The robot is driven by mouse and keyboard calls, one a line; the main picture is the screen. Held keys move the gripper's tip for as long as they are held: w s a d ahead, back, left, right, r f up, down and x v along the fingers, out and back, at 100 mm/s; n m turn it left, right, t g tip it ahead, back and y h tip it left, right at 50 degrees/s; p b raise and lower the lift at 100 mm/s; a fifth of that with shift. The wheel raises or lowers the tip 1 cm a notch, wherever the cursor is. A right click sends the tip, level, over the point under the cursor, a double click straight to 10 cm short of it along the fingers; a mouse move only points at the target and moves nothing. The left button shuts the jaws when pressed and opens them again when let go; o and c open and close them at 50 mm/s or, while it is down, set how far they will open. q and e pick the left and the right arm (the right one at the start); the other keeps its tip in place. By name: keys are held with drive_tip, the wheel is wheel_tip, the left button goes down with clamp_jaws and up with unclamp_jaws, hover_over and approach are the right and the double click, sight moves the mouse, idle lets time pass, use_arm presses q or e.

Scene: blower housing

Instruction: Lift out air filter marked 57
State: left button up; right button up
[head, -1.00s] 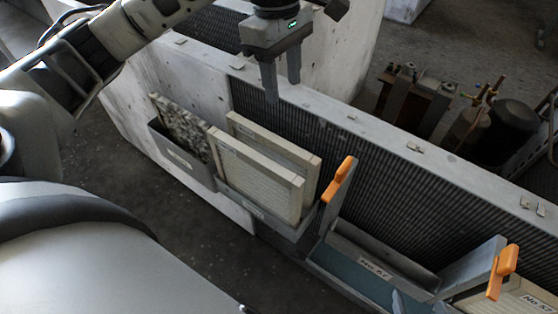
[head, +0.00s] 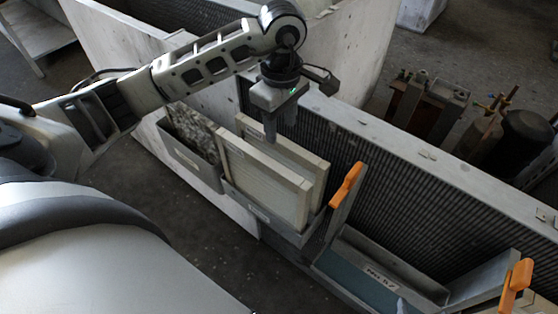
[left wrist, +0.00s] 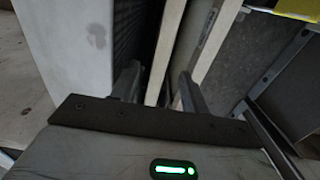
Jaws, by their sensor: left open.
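Two cream pleated air filters stand upright in a grey bin: a front one (head: 262,185) and a back one (head: 300,158). No number is readable on either. My left gripper (head: 280,130) is open and empty, pointing down over the left part of the back filter. In the left wrist view, the top edge of one filter (left wrist: 166,50) shows between the gripper's fingertips (left wrist: 160,88), and another cream edge (left wrist: 212,45) passes by the right finger. I cannot tell if the fingers touch it. My right gripper is not in view.
A grey bin (head: 185,156) with a dirty speckled filter (head: 192,128) stands left of the cream filters. To the right is an open slot with a small label (head: 381,279), hard to read, between orange-handled levers (head: 346,185) and (head: 516,284). The grey housing wall (head: 400,150) runs behind.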

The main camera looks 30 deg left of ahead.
use_arm(q)
drive_tip(key=shift+f, duration=1.5)
clamp_jaws()
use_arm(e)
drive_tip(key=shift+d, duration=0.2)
use_arm(q)
drive_tip(key=shift+r, duration=0.15)
drive_tip(key=shift+r, duration=0.6)
wheel_tip(320, 180, up, 27)
drive_tip(key=p, duration=0.4)
drive_tip(key=shift+f, duration=0.2)
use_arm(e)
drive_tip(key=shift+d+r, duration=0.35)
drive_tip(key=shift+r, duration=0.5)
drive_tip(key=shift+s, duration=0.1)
